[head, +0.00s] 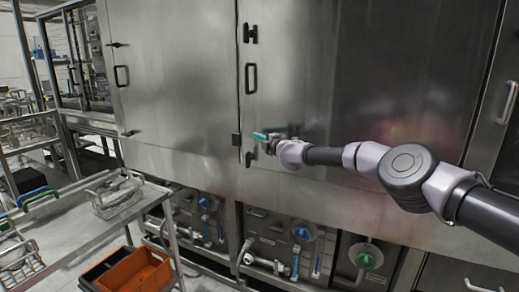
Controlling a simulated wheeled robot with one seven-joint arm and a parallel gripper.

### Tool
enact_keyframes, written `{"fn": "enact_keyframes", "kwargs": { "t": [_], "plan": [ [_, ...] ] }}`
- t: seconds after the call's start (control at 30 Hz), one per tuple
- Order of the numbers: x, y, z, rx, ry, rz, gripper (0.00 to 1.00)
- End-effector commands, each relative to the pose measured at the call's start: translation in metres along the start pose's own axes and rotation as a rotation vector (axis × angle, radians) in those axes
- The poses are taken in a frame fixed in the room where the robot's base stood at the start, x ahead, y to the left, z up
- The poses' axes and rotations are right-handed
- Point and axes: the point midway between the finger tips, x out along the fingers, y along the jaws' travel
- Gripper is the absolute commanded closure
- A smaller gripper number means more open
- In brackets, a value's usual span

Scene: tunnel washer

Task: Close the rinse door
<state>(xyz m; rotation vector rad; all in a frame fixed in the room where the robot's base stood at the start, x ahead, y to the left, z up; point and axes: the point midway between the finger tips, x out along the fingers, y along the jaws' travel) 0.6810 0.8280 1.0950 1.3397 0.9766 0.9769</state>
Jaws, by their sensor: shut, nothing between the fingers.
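A large stainless steel door (355,75) fills the middle of the head view, with a black upright handle (251,78) near its left edge. A second steel door (175,60) with its own handle (121,76) is to its left. No label shows which is the rinse door. The middle door looks flush or nearly flush with the frame; a thin dark line runs down its left edge. My gripper (259,136), with green fingertips, is shut and empty in front of the middle door's lower left corner, below the handle. I cannot tell whether it touches the door.
A third handle (508,101) shows at the right edge. Valves and pipes (290,250) sit below the doors. A metal cart (85,225) with a wire basket (118,196) stands at lower left, near an orange bin (135,272).

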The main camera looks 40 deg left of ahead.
Motion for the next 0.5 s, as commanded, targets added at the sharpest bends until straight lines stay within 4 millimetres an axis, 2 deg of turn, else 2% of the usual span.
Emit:
{"fn": "enact_keyframes", "kwargs": {
  "t": [0.5],
  "plan": [
    [-0.019,-0.002,-0.006,0.004,0.008,-0.001,1.00]
  ]
}}
